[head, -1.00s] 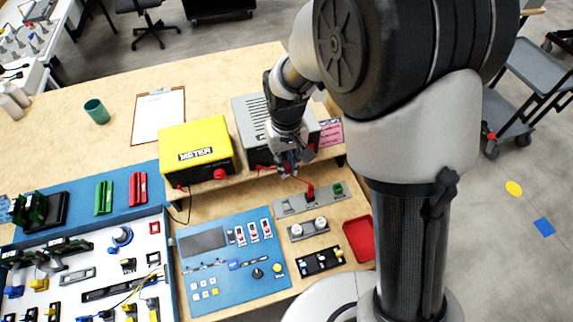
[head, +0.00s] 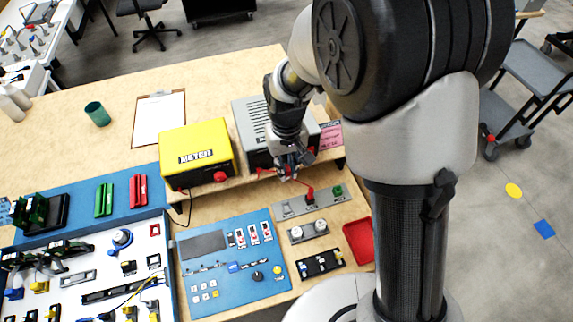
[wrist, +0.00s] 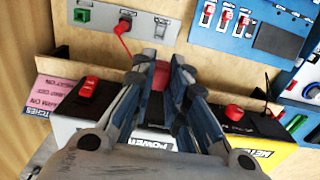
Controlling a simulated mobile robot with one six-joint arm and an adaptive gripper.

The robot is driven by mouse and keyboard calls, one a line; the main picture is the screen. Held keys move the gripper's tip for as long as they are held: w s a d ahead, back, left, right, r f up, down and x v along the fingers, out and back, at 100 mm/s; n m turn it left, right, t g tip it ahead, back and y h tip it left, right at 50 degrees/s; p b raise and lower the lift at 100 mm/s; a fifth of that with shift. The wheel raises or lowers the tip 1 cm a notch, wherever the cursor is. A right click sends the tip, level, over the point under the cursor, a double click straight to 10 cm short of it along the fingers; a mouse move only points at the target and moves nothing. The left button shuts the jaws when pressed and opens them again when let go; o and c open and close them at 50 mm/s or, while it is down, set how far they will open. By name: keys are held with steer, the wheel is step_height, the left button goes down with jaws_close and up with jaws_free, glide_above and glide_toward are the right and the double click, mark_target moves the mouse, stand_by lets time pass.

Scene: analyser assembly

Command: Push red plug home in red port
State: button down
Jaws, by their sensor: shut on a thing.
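My gripper (wrist: 160,82) is shut on a red plug (wrist: 158,73), whose top shows between the fingers in the wrist view. The gripper hangs at the front of the grey power box (head: 252,128), which also shows below the fingers in the wrist view (wrist: 118,139). A red cable (wrist: 126,46) runs from near the fingers to a red connector (wrist: 124,25) on a grey strip; this connector also shows in the head view (head: 309,193). The red port is not visible, and the fingers hide the plug's lower end. I cannot tell how deep it sits.
The yellow meter box (head: 196,146) stands left of the power box. A blue panel (head: 235,262), the grey strip (head: 289,206) and a red tray (head: 358,236) lie in front.

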steer(key=s+a+f, duration=0.2)
steer(key=a+f, duration=0.1)
steer(key=a, duration=1.1)
steer(key=s+a+f+b, duration=0.1)
steer(key=s+a+f, duration=0.1)
steer(key=a, duration=1.2)
steer(key=s+a+f+b, duration=0.1)
steer(key=s+a+f, duration=0.2)
steer(key=a, duration=1.1)
steer(key=shift+f, duration=0.75)
steer(key=shift+f, duration=0.1)
stand_by(0.5)
steer(key=shift+a+f+b, duration=0.1)
steer(key=shift+f+b, duration=2.2)
steer(key=shift+f, duration=1.6)
steer(key=shift+f, duration=0.2)
